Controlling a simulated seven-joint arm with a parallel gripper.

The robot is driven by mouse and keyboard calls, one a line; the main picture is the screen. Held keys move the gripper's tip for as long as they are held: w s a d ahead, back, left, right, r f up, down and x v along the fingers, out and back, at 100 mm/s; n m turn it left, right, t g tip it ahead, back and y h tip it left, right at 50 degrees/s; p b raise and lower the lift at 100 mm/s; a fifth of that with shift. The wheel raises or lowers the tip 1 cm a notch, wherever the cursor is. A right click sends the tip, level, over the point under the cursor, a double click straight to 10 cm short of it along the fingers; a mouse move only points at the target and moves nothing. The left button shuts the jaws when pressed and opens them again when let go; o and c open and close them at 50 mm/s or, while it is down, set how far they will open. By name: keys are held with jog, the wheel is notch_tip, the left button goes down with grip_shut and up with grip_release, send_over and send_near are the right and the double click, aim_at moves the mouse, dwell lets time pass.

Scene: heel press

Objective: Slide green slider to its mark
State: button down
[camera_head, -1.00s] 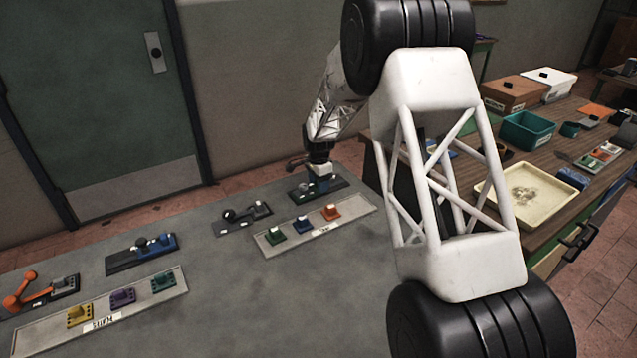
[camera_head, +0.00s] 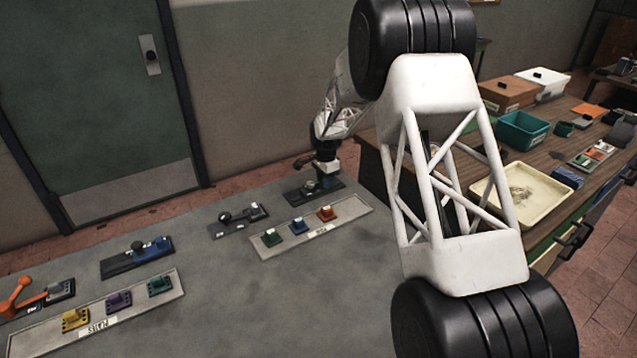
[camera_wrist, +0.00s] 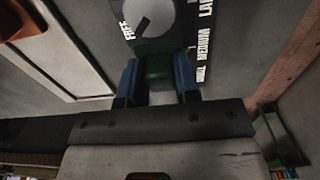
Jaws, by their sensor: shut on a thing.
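In the wrist view, the blue fingers of my gripper (camera_wrist: 158,82) are shut on a dark green block (camera_wrist: 158,68), which I take to be the green slider. A pale grey round dial (camera_wrist: 155,16) with a dark pointer lies just beyond it, beside white lettering. In the head view, my gripper (camera_head: 327,181) is low over the right part of a dark base plate (camera_head: 297,197) at the back of the grey table. The fingers and wrist hide most of the slider there. I cannot make out its mark.
A pale strip (camera_head: 345,221) with green, blue and orange blocks lies in front of the base plate. Other dark fixtures (camera_head: 238,221) and a second block strip (camera_head: 40,342) stand to the left. A wooden bench (camera_head: 545,147) with boxes and a cream tray (camera_head: 525,207) is at right.

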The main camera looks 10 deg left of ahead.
jog(key=c, duration=0.8)
grip_release()
jog(key=shift+c, duration=0.2)
jog(key=shift+r, duration=0.1)
jog(key=shift+r, duration=3.8)
